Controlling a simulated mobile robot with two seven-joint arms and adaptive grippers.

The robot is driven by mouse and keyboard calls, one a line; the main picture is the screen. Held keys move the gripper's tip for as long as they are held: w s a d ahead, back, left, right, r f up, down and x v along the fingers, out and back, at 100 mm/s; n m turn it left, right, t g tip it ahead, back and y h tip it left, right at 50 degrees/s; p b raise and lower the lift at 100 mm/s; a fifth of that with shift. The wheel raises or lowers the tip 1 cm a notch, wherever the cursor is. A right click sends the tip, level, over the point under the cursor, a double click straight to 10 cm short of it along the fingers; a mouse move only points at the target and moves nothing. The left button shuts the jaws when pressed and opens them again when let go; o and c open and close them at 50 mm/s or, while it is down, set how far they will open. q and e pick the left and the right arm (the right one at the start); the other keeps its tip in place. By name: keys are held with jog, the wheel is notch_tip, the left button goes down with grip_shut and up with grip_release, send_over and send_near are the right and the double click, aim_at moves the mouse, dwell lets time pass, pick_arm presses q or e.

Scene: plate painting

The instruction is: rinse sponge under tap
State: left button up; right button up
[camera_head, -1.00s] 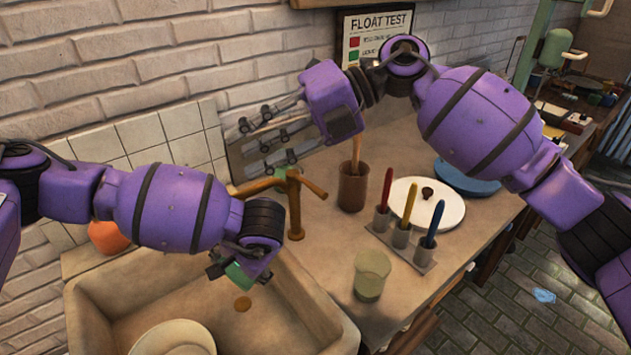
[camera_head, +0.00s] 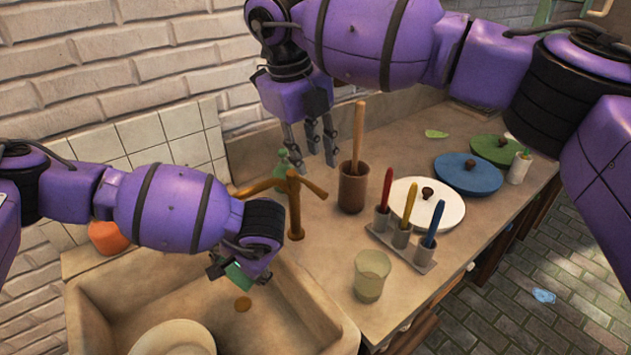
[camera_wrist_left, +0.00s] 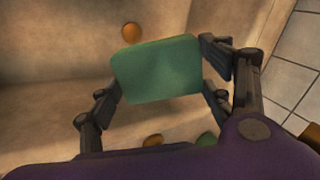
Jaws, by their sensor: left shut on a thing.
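My left gripper (camera_head: 238,272) is shut on the green sponge (camera_head: 240,274) and holds it over the sink basin (camera_head: 300,312). In the left wrist view the sponge (camera_wrist_left: 158,68) sits between the fingers. The brown tap (camera_head: 294,208) stands at the sink's right back edge, with arms reaching left and right at its top. The sponge is left of the tap and lower than its top in the head view. My right gripper (camera_head: 311,152) points down behind the tap, fingers apart and empty, beside a small green bottle (camera_head: 288,172).
A white plate (camera_head: 172,340) lies in the sink, near the drain (camera_head: 242,304). Right of the tap are a brown cup (camera_head: 352,190) with a wooden handle, a glass (camera_head: 371,276), a rack of coloured tools (camera_head: 400,248) and lidded discs. An orange object (camera_head: 108,237) sits at the left back.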

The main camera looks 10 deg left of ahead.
aim_at(317, 188)
jog(key=f, duration=0.5)
jog(key=w+d+f, duration=0.1)
jog(key=f, duration=0.1)
jog(key=shift+f, duration=0.15)
grip_shut()
